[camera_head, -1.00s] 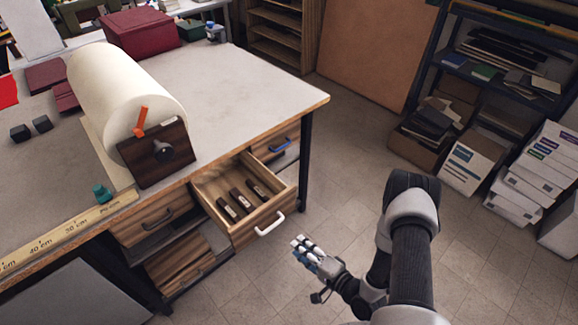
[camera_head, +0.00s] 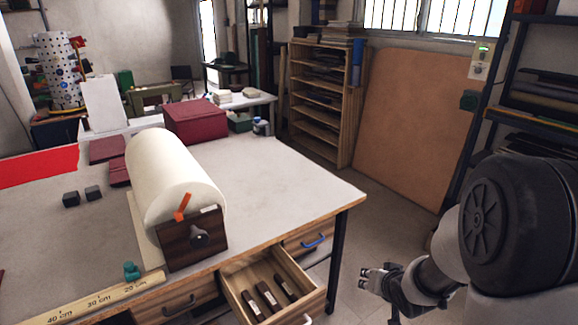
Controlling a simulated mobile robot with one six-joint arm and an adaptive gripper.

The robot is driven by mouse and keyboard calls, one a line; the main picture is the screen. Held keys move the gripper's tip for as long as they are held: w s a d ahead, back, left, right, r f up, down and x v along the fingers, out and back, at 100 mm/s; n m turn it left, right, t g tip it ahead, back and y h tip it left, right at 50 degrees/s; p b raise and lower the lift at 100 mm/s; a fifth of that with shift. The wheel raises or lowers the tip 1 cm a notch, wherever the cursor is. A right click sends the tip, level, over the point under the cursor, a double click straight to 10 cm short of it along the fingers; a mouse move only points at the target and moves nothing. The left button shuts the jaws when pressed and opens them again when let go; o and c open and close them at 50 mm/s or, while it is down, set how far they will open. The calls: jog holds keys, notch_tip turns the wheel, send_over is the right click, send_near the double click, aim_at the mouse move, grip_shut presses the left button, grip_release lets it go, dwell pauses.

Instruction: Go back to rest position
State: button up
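My gripper (camera_head: 366,280) is in the lower right of the head view, at the end of my folded arm. It points left, over the floor, to the right of the open drawer (camera_head: 313,297). It is clear of the table and drawer in the picture. Its fingers are small here, and I cannot tell whether they are open or shut. I see nothing hanging from it. The open drawer holds a few dark, narrow items (camera_head: 268,297) with pale labels.
The workbench (camera_head: 290,180) fills the left and middle. It carries a white roll (camera_head: 172,175) in a wooden holder, dark blocks (camera_head: 71,199) and a maroon box (camera_head: 196,121). Shelves (camera_head: 318,117) and a brown board (camera_head: 410,125) stand behind. Floor is free between bench and board.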

jog(key=s+a+r+n+g+h, duration=0.1)
jog(key=s+a+r+g+h, duration=0.2)
jog(key=s+r, duration=1.4)
jog(key=s+a+n+g+y, duration=0.1)
jog(key=s+a, duration=0.3)
jog(key=s, duration=0.8)
jog(key=shift+s+a+r+n+y, duration=0.15)
jog(key=shift+a+r+n+y, duration=0.3)
jog(key=shift+y, duration=0.45)
